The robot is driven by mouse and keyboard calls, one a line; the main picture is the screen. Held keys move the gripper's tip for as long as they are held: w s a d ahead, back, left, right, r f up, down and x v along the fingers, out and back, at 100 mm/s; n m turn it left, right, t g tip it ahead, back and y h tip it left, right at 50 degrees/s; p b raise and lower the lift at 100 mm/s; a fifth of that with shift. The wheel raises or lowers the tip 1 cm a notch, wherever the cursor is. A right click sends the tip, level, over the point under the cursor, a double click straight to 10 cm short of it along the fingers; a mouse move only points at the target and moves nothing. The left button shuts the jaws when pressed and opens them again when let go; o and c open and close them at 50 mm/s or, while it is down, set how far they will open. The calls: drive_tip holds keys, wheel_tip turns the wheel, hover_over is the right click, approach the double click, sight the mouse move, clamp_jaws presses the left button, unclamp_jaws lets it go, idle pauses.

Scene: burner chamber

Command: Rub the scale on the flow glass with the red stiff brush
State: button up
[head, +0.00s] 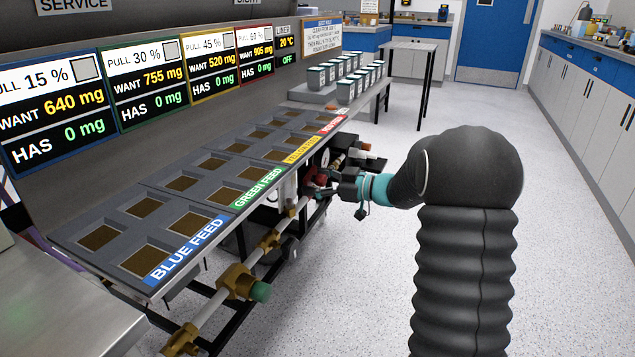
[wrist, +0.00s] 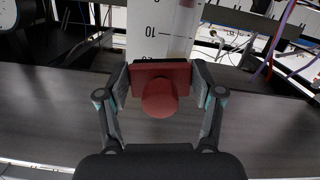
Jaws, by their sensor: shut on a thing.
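My gripper (wrist: 160,84) is shut on the red brush (wrist: 160,88), a red block with a round red knob facing the wrist camera. A dark edge along its far side may be the bristles. The flow glass (wrist: 186,28) stands just beyond the brush in the wrist view, with a white scale plate (wrist: 150,20) marked 10 and a lower number partly hidden by the brush. I cannot tell if the brush touches the glass. In the head view my gripper (head: 326,186) is small, at the front side of the feed bench, and the glass is hard to make out.
The feed bench (head: 128,225) has several square wells and coloured feed labels. A pipe with brass fittings (head: 238,283) runs below its front edge. Several small jars (head: 345,88) stand at its far end. Cables (wrist: 283,30) hang right of the glass. The floor to the right is clear.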

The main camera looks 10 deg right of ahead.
sight(290, 186)
drive_tip(key=shift+b+x, duration=0.9)
drive_tip(key=shift+b, duration=0.05)
drive_tip(key=shift+r, duration=0.1)
drive_tip(key=s+a+b, duration=0.1)
drive_tip(key=b, duration=0.2)
drive_tip(key=shift+s+a, duration=0.1)
drive_tip(key=shift+s, duration=0.3)
drive_tip(key=shift+s+a+b, duration=0.55)
drive_tip(key=shift+s+b, duration=0.3)
drive_tip(key=shift+b, duration=0.5)
drive_tip(key=shift+w+a+b, duration=0.1)
drive_tip(key=shift+b, duration=0.95)
drive_tip(key=shift+w, duration=0.1)
drive_tip(key=shift+w+d+b, duration=0.35)
drive_tip(key=shift+w+d, duration=0.9)
drive_tip(key=shift+w, duration=0.25)
